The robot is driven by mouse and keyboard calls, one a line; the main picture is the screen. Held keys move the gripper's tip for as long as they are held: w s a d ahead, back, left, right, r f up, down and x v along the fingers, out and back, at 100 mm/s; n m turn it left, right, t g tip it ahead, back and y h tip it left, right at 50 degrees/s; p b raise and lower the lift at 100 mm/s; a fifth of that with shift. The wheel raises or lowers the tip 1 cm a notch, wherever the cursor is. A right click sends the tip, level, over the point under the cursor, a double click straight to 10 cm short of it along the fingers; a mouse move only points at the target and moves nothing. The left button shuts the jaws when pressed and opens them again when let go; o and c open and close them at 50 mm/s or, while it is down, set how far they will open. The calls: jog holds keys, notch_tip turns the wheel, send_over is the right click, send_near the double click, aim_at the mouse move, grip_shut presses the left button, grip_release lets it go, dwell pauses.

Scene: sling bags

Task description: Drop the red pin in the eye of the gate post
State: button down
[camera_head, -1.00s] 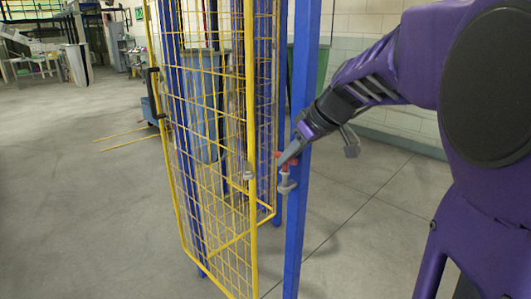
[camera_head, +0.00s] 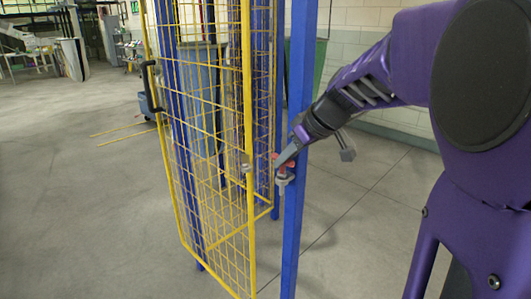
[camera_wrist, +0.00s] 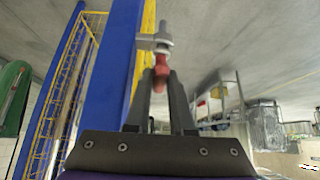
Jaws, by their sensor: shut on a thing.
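The red pin (camera_head: 283,163) is between the fingers of my gripper (camera_head: 287,158) beside the blue gate post (camera_head: 298,110). In the wrist view, the fingers are shut on the red head of the pin (camera_wrist: 161,70). The grey eye (camera_head: 285,180) sticks out from the post just below the red head. It also shows in the wrist view (camera_wrist: 152,42), right at the pin's grey end. The pin looks lined up with the eye, but I cannot tell how deep its shank sits in it.
A yellow mesh gate (camera_head: 215,130) stands ajar left of the post, with a grey fitting (camera_head: 246,168) on its near edge and a black handle (camera_head: 151,80) on its far edge. The floor (camera_head: 90,220) to the left is clear.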

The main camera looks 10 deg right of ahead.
jog(key=shift+f, duration=0.35)
jog(key=c, duration=0.7)
grip_release()
